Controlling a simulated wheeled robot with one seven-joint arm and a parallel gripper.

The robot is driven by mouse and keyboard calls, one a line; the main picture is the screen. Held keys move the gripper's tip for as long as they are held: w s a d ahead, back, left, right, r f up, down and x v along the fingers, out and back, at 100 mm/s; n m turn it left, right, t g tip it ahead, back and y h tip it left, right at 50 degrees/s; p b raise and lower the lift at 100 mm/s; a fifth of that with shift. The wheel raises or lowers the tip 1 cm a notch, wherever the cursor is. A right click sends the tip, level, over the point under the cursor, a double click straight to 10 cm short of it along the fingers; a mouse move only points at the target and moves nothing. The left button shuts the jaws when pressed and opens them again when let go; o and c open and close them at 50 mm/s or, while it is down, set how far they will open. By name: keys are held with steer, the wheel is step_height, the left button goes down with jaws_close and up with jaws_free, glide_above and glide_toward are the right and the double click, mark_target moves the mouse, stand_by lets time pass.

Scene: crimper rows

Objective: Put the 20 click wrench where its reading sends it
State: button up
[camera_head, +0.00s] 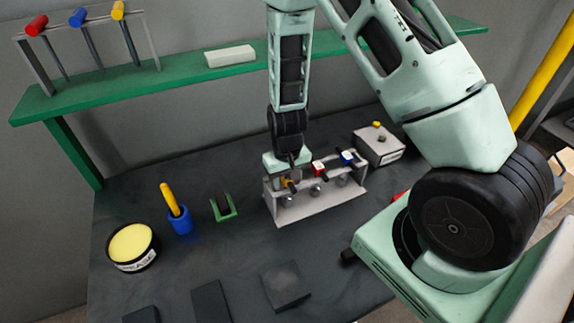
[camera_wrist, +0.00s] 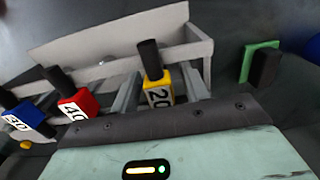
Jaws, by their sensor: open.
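The 20 click wrench (camera_wrist: 158,88) has a yellow head with a white 20 label and a black grip. It sits in a grey rack (camera_head: 306,208), with the red 40 wrench (camera_wrist: 76,100) and a blue wrench (camera_wrist: 25,115), whose label looks like 30. In the head view the red wrench (camera_head: 319,169) and blue wrench (camera_head: 348,157) stand right of my gripper, and the yellow one (camera_head: 287,184) is mostly hidden. My gripper (camera_wrist: 161,86) is open, one finger on each side of the yellow wrench. I cannot tell whether they touch it.
A grey box (camera_head: 378,147) with a yellow knob and label stands behind the rack. Left are a green holder (camera_head: 222,208), blue cup (camera_head: 180,222) and round yellow-topped tin (camera_head: 132,244). Dark blocks (camera_head: 285,284) lie in front. A green shelf (camera_head: 180,77) runs above, bearing a tool rack (camera_head: 152,38).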

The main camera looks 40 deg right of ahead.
step_height(320, 180, up, 11)
steer(key=shift+b, duration=0.95)
steer(key=s+a+r+n+y, duration=0.1)
steer(key=s+a+r+n, duration=0.25)
steer(key=a, duration=0.35)
steer(key=s+a+r+n, duration=0.2)
steer(key=s+a+r, duration=0.25)
steer(key=a, duration=0.25)
steer(key=s+a+r+n, duration=0.1)
steer(key=s+a+n, duration=0.1)
steer(key=s, duration=0.4)
steer(key=s+a+r+n, duration=0.2)
steer(key=s, duration=0.4)
steer(key=shift+r, duration=0.2)
steer(key=shift+a+n, duration=0.1)
steer(key=shift+n, duration=0.15)
